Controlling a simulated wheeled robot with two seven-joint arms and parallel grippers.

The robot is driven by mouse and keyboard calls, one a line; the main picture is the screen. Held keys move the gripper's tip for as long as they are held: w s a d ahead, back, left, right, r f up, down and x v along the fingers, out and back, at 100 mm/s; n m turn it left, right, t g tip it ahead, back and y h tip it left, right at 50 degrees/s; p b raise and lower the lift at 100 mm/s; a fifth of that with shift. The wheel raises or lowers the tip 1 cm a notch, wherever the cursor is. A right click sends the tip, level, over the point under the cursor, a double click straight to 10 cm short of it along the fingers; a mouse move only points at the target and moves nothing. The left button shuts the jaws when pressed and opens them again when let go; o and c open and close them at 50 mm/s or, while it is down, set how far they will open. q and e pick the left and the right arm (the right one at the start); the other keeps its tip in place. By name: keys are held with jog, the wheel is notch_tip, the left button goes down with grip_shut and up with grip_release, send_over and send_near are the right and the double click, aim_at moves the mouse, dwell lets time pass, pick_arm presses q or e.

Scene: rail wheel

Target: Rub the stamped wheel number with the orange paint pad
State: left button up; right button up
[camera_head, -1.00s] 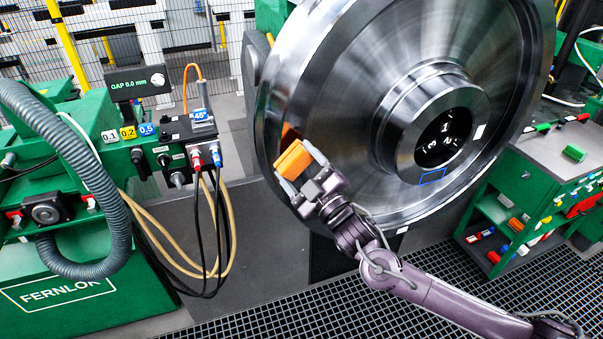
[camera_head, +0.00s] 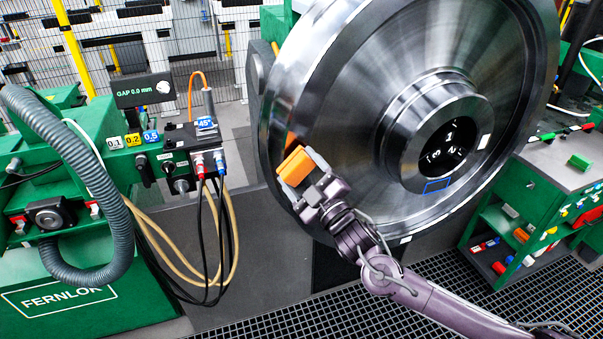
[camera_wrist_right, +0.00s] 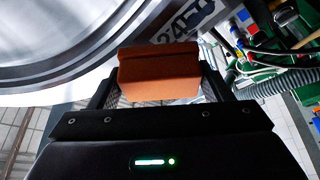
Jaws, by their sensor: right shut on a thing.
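The large steel rail wheel (camera_head: 345,120) fills the middle right of the head view, its hub towards me. My right gripper (camera_head: 306,182) is shut on the orange paint pad (camera_head: 295,166), at the lower left of the wheel face near the rim. In the right wrist view the pad (camera_wrist_right: 160,75) sits between the fingers. Part of a stamped wheel number (camera_wrist_right: 188,22) shows just beyond the pad, dark characters on a pale patch. Whether the pad touches the wheel cannot be told. My left gripper is not in view.
A green FERNLOK machine (camera_head: 65,290) with a grey hose and hanging cables stands at the left. A green tool cart (camera_head: 540,190) with several coloured items stands at the right. Floor grating (camera_head: 275,325) lies below the wheel.

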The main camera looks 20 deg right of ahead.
aim_at(299, 183)
jog(key=shift+w, duration=0.7)
jog(key=shift+s+f+b, duration=0.15)
jog(key=shift+f+b, duration=1.55)
jog(key=shift+f, duration=0.35)
jog(key=shift+d+r+p, duration=0.1)
jog(key=shift+r+p, duration=0.7)
jog(key=shift+p, duration=0.05)
notch_tip(299, 183, up, 3)
jog(key=shift+f+p, duration=0.1)
jog(key=shift+p, duration=1.15)
jog(key=shift+f, duration=0.1)
